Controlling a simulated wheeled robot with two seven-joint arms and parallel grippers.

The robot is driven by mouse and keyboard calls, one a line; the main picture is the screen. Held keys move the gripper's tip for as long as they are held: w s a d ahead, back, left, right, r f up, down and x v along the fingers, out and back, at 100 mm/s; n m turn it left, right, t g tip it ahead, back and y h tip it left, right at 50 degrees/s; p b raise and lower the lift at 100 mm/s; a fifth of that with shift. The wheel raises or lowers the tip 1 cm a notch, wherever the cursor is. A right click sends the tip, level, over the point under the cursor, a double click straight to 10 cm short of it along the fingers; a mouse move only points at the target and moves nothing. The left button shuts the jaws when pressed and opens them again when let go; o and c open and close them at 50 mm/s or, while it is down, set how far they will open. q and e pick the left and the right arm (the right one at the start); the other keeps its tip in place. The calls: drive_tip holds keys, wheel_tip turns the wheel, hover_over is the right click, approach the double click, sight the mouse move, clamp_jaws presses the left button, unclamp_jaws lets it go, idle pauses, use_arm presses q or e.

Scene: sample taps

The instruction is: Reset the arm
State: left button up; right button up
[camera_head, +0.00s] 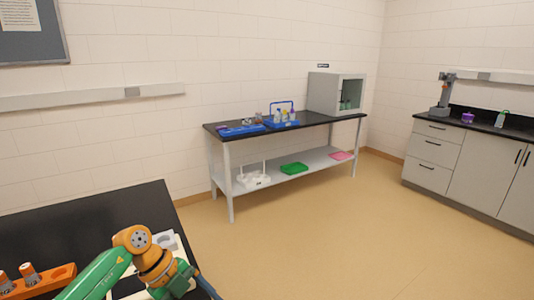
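My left arm, with green links and orange joints, comes in at the bottom left over a black-topped table (85,222). Its visible part bends at an orange joint and runs down to the bottom edge of the picture. I cannot make out the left gripper's fingers. My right arm and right gripper do not show.
An orange rack (50,279) and a partly hidden pale tray (184,250) are on the near table. A workbench (306,131) with blue trays and a grey cabinet (325,93) stands at the back wall. Drawers (431,151) are at right. The floor (320,230) between is clear.

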use_arm(q)
drive_tip(key=w+d+f+n+t+h, duration=0.2)
drive_tip(key=d+f+n+t+h, duration=0.25)
drive_tip(key=d+h, duration=0.45)
drive_tip(key=s+a+f+n+t+y, duration=0.2)
drive_tip(key=a+f+n+y, duration=0.15)
drive_tip(key=f, duration=0.35)
drive_tip(key=s+a+f+n+t+y, duration=0.25)
drive_tip(key=f+n+y, duration=0.2)
drive_tip(key=f, duration=0.25)
drive_tip(key=s+a+f+n+t+y, duration=0.1)
drive_tip(key=a+f+n+t+y, duration=0.15)
drive_tip(key=a+f+n, duration=0.35)
drive_tip(key=s+f+n+g+y, duration=0.1)
drive_tip(key=s+f+g, duration=0.2)
drive_tip(key=s, duration=0.7)
drive_tip(key=s+a+f+n+g+y, duration=0.1)
drive_tip(key=s+f+n+g+y, duration=0.1)
drive_tip(key=s+f, duration=0.5)
drive_tip(key=s+a+f+n+g+y, duration=0.1)
drive_tip(key=s+f+g, duration=0.4)
drive_tip(key=s, duration=1)
drive_tip(key=shift+s+a+n+y, duration=0.15)
drive_tip(key=shift+a+n+y, duration=0.05)
drive_tip(key=shift+n+y, duration=0.2)
